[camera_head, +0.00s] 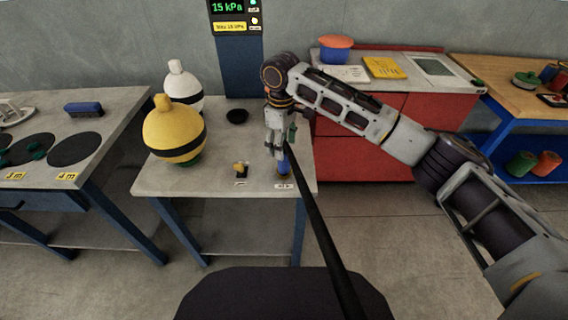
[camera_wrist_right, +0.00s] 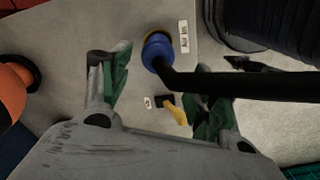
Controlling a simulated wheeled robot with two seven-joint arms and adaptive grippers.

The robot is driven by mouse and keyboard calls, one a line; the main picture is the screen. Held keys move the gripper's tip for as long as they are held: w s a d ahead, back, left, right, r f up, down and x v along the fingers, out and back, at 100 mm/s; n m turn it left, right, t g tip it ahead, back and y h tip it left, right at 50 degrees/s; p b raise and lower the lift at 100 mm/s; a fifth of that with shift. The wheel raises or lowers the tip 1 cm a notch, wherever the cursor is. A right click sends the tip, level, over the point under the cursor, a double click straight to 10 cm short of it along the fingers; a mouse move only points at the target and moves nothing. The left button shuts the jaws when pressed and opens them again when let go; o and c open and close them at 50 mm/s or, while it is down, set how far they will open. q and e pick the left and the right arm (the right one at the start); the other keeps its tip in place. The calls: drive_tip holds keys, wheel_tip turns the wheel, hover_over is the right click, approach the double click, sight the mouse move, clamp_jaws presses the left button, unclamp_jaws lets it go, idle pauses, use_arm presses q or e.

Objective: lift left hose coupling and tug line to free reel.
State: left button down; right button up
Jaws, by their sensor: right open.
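A blue hose coupling (camera_head: 284,164) stands near the front right corner of the grey table. A black hose (camera_head: 319,228) runs from it down toward me. My right gripper (camera_head: 278,150) points down just above the coupling. In the right wrist view, its green-padded fingers (camera_wrist_right: 160,78) are spread apart. The coupling (camera_wrist_right: 157,52) shows beyond them, toward their tips, and the hose (camera_wrist_right: 245,84) passes across the right finger. Nothing is visibly gripped. My left gripper is not in view.
A small yellow-handled fitting (camera_head: 240,168) stands left of the coupling. A yellow buoy (camera_head: 174,131), a white buoy (camera_head: 183,86) and a dark bowl (camera_head: 237,116) are farther back. A red cabinet (camera_head: 361,138) stands to the right. The table front between buoy and fitting is clear.

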sight(284, 164)
wheel_tip(284, 164, down, 3)
drive_tip(key=shift+f, duration=0.6)
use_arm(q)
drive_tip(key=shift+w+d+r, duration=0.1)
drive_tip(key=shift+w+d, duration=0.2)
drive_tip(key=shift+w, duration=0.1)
use_arm(e)
drive_tip(key=shift+f, duration=0.15)
drive_tip(key=shift+d+f, duration=0.1)
drive_tip(key=shift+f, duration=0.1)
drive_tip(key=f, duration=0.3)
drive_tip(key=shift+d+f+b, duration=0.25)
drive_tip(key=shift+f+b, duration=0.05)
drive_tip(key=shift+b, duration=0.05)
drive_tip(key=shift+f, duration=0.45)
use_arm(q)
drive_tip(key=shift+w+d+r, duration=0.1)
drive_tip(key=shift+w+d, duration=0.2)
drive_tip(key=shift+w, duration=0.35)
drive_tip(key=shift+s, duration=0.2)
use_arm(e)
drive_tip(key=shift+c, duration=0.3)
